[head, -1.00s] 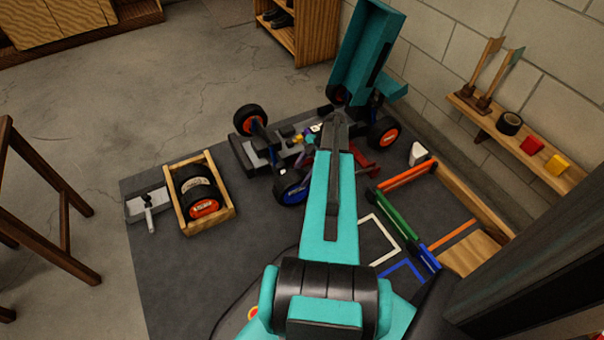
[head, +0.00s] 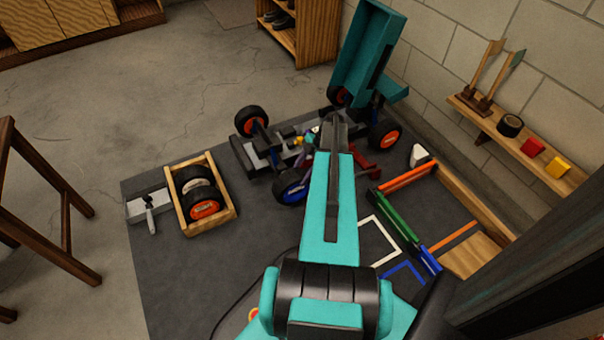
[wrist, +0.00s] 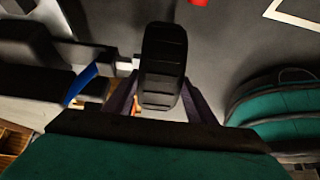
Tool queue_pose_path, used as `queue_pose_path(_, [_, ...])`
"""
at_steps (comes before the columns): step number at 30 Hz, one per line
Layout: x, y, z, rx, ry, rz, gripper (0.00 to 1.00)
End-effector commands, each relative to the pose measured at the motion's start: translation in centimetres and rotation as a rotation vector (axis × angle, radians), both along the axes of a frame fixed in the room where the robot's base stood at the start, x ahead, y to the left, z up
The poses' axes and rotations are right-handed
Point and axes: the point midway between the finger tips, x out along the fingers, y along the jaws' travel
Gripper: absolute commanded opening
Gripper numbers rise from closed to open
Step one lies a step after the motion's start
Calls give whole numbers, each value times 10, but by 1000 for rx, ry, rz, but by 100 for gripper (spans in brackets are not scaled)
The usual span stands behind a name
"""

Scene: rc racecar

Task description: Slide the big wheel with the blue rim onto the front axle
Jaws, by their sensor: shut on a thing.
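The big wheel with the blue rim (head: 291,186) stands upright at the near side of the car chassis (head: 258,158) in the head view. My gripper (wrist: 162,92) is shut on it; in the wrist view the black tread of the wheel (wrist: 164,55) shows between the two fingers. A blue car part (wrist: 85,82) and a grey piece lie just left of the wheel there. The front axle end is hidden, so I cannot tell whether the wheel is around it or only beside it.
The car's teal body shell (head: 362,50) stands raised at the back. Coloured rails (head: 398,215) lie to the right, below a wall shelf (head: 552,165).

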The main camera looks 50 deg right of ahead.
Motion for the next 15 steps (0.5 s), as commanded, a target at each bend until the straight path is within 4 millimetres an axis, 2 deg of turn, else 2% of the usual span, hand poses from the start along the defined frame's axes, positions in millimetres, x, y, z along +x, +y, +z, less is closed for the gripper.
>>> queue_pose_path(15, [9,-3,1,1,-1,1,10])
